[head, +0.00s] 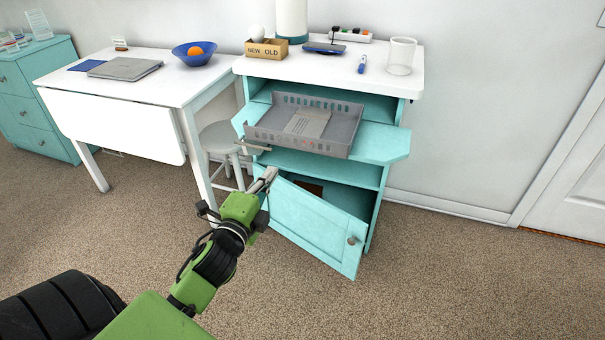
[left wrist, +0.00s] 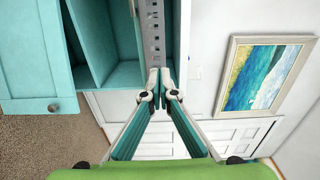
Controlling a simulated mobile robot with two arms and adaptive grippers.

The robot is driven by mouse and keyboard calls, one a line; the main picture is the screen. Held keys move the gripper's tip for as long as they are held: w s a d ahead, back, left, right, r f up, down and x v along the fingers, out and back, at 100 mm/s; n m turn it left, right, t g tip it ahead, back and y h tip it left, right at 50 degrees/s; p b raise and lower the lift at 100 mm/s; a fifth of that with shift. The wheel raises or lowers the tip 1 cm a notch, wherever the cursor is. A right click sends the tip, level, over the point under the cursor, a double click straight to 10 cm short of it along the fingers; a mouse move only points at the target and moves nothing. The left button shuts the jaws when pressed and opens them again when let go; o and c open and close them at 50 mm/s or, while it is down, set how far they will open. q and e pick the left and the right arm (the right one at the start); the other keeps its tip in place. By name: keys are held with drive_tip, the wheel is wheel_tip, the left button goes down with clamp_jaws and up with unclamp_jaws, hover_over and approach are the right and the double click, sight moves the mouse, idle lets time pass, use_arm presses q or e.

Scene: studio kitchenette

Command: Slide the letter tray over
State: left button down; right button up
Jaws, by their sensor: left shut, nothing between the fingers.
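The letter tray (head: 345,142) is grey with slotted walls and holds a flat grey item (head: 307,122). It rests on the turquoise pull-out shelf (head: 380,146) of the cabinet. My left gripper (head: 269,174) is shut and empty, in front of the cabinet near the shelf's left front part. In the left wrist view the tray's slotted grey wall (left wrist: 153,35) shows just beyond the shut fingertips of my left gripper (left wrist: 160,80). I cannot tell whether they touch it. My right gripper is not in view.
The cabinet door (head: 315,226) hangs open below the shelf. A grey stool (head: 222,137) and a white table (head: 160,77) stand to the left.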

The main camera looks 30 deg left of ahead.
sight(294, 136)
use_arm(q)
drive_tip(key=x, duration=1.2)
drive_tip(key=shift+w+a+r+b, duration=0.1)
drive_tip(key=shift+w+r+b, duration=0.2)
drive_tip(key=shift+w, duration=0.1)
drive_tip(key=shift+w+a, duration=0.15)
drive_tip(key=shift+w, duration=0.6)
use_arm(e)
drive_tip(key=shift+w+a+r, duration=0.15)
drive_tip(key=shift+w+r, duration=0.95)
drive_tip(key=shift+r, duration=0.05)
